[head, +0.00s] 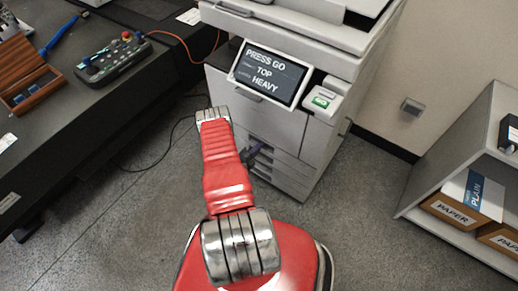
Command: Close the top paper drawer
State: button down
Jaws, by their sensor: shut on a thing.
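The grey-white copier (270,115) stands ahead of my arm, with paper drawers stacked low in its front. The top paper drawer (285,157) is at the upper part of this stack. How far it stands out is hard to tell from this steep view. My gripper (251,156) is small and dark beside the red arm, at the drawer front. It is shut on what looks like the drawer's purplish handle (260,147). My arm hides the left part of the drawers, and the fingertips are too small to see clearly.
The copier's tilted screen (269,74) reads "PRESS GO TOP HEAVY", with a green button (320,102) beside it. A dark bench (75,120) runs along the left. A shelf (465,170) with paper boxes stands at right. Grey floor (365,220) is clear between. A black cable lies left.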

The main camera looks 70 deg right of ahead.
jog(key=c, duration=2.2)
grip_release()
jog(key=shift+s+f, duration=0.1)
jog(key=shift+f, duration=0.05)
jog(key=v, duration=1.3)
jog(key=shift+a, duration=0.3)
